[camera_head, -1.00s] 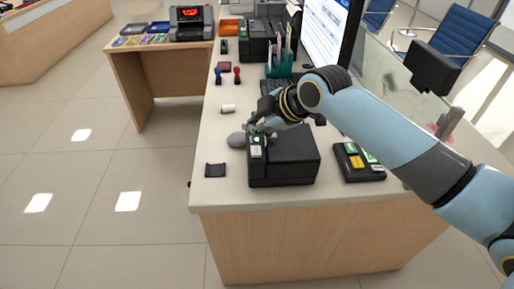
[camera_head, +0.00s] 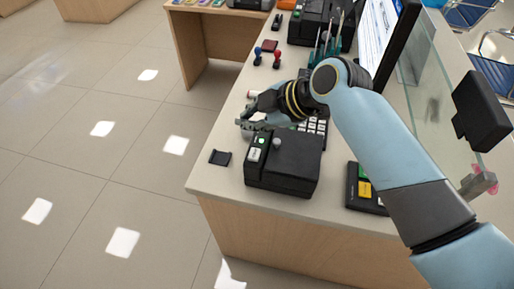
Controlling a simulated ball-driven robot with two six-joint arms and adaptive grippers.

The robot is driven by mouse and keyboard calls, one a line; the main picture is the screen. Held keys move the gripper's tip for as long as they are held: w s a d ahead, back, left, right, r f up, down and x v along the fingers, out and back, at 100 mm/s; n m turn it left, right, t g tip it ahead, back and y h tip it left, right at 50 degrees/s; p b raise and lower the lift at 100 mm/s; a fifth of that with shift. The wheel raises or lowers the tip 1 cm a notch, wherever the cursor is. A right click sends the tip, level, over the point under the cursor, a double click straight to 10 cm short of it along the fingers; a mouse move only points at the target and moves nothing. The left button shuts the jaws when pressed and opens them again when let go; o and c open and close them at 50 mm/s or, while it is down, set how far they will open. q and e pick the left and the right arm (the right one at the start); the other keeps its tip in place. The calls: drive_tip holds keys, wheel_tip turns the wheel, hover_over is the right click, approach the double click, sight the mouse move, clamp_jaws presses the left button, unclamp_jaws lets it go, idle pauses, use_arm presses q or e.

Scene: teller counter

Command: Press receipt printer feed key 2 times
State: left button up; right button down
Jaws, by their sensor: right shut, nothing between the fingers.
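The receipt printer (camera_head: 290,170) is a black box near the counter's front edge. On the left part of its top are a small green-lit spot (camera_head: 261,140) and a pale key (camera_head: 254,155); I cannot tell from markings which is the feed key. My right gripper (camera_head: 246,122) is shut and empty, just behind the printer's left part. Its fingers appear apart from the pale key. A small grey rounded piece shows at the printer's back edge, and I cannot tell what it is. My left gripper is not in view.
A small black pad (camera_head: 220,157) lies left of the printer. A dark device with yellow and green keys (camera_head: 364,189) is to the right. A keypad (camera_head: 318,126) stands behind the printer. Red and blue stamps (camera_head: 277,59) stand farther back. A glass screen (camera_head: 420,90) borders the right.

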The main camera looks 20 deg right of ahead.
drive_tip(key=b, duration=0.7)
hover_over(253, 156)
wheel_tip(253, 156, down, 8)
drive_tip(key=shift+r, duration=0.1)
use_arm(q)
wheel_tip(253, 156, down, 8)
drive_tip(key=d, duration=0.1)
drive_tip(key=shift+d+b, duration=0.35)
drive_tip(key=shift+b, duration=0.1)
use_arm(e)
drive_tip(key=shift+f, duration=0.55)
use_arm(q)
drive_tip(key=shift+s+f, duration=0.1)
use_arm(e)
drive_tip(key=shift+f, duration=0.15)
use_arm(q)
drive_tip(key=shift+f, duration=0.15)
use_arm(e)
drive_tip(key=shift+f, duration=0.3)
use_arm(q)
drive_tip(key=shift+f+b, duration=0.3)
drive_tip(key=shift+b, duration=0.25)
use_arm(e)
drive_tip(key=shift+f, duration=0.45)
use_arm(q)
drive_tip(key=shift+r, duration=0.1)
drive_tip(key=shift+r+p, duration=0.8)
drive_tip(key=shift+p, duration=0.1)
use_arm(e)
drive_tip(key=shift+r, duration=0.9)
